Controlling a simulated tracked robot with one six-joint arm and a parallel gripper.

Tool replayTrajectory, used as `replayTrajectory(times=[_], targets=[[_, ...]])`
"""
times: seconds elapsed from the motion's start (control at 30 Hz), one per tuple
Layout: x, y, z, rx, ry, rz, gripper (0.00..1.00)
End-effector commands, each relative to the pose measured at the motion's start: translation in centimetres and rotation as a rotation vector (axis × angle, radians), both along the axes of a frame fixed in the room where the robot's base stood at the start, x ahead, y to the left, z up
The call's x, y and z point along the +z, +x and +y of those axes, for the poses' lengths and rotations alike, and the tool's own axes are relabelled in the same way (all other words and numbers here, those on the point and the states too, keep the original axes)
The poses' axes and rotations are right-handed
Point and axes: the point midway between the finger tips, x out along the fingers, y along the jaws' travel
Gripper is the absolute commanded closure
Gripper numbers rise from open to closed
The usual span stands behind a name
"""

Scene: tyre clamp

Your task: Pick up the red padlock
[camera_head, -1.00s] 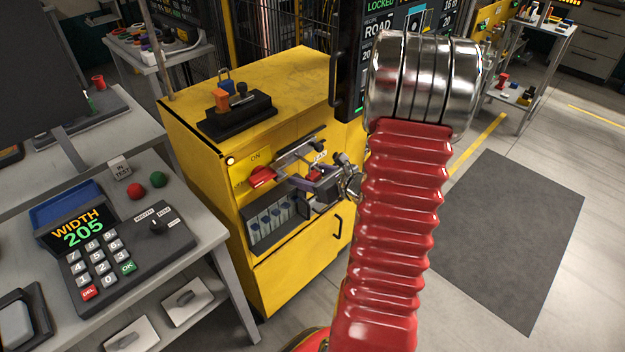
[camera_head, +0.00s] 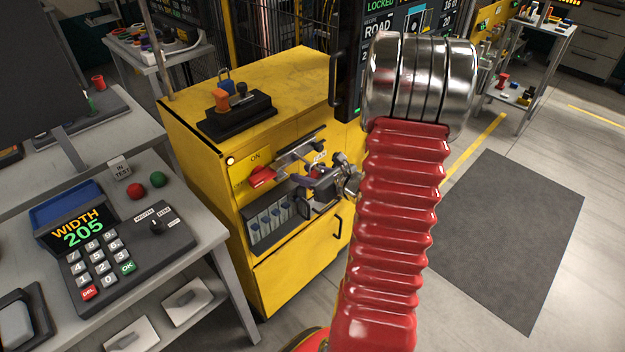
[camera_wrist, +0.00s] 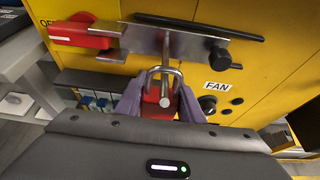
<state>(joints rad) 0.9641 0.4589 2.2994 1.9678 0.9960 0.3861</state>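The red padlock (camera_wrist: 157,104) hangs on the front of the yellow cabinet, its steel shackle (camera_wrist: 163,74) up at the metal bracket (camera_wrist: 185,46). In the wrist view my gripper (camera_wrist: 161,84) has one purple-grey finger on each side of the padlock body. The fingers lie close to it, but whether they press on it cannot be told. In the head view my gripper (camera_head: 322,182) is at the cabinet front, and the padlock is mostly hidden by the fingers.
A red switch handle (camera_head: 262,176) sits left of the bracket. A black knob (camera_wrist: 217,57) and a FAN label (camera_wrist: 217,87) are to the right. The yellow cabinet (camera_head: 290,90) carries a black stand (camera_head: 237,114) on top. A grey desk with a keypad is at left.

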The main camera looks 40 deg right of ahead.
Motion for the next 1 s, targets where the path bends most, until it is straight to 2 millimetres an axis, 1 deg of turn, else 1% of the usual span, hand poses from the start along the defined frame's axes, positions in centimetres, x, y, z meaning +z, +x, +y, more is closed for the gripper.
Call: replayTrajectory(times=[0.03, 0.3, 0.63, 0.77, 0.87, 1.0], targets=[[0.0, 0.0, 0.0, 0.0, 0.0, 0.0, 0.73], [0.0, 0.0, 0.0, 0.0, 0.0, 0.0, 0.91], [0.2, 0.0, 0.0, 0.0, -0.001, -0.001, 0.91], [0.9, 0.0, 0.0, 0.001, -0.002, -0.002, 0.91], [1.7, 0.0, 0.0, 0.002, -0.004, -0.002, 0.91], [1.5, -2.2, -0.2, -0.004, 0.001, 0.001, 0.91]])
